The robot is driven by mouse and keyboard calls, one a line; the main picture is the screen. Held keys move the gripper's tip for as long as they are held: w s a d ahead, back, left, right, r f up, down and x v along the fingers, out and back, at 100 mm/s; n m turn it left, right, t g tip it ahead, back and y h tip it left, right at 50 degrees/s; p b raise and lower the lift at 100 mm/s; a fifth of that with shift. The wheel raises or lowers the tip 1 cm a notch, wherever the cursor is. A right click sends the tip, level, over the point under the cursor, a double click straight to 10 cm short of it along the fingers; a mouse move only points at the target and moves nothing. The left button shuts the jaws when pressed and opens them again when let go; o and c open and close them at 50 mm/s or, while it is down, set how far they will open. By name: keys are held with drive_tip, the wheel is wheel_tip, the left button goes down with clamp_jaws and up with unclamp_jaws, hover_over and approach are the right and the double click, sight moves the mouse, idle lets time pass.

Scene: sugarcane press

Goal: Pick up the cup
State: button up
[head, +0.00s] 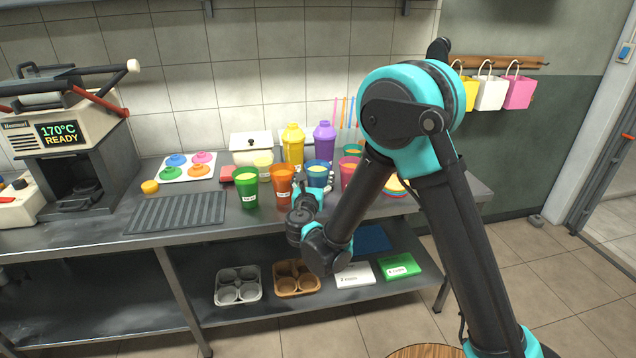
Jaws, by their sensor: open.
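Several coloured cups stand upright on the steel counter (208,232). A green cup (246,190) and an orange cup (280,187), both with white labels, are at the front. A blue cup (318,174) stands just beyond my gripper (315,187), and a pink cup (349,174) is to its right, partly behind my arm. A pale yellow cup (263,167) stands behind the green and orange ones. My gripper is open, low over the counter by the blue cup and right of the orange cup. My wrist hides part of the fingers; I cannot tell whether they touch a cup.
A yellow shaker (293,147), a purple shaker (324,142) and a white lidded box (250,149) stand behind. A ribbed mat (177,212) and coloured lids (189,165) lie left. A press machine (68,138) fills the left end. A lower shelf (130,312) holds trays.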

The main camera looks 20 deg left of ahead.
sight(317, 165)
drive_tip(key=shift+f+x, duration=0.15)
drive_tip(key=shift+x, duration=1.7)
drive_tip(key=shift+f+x, duration=0.1)
drive_tip(key=shift+x, duration=1.8)
drive_tip(key=c, duration=1.6)
drive_tip(key=shift+c, duration=0.2)
drive_tip(key=shift+r, duration=0.15)
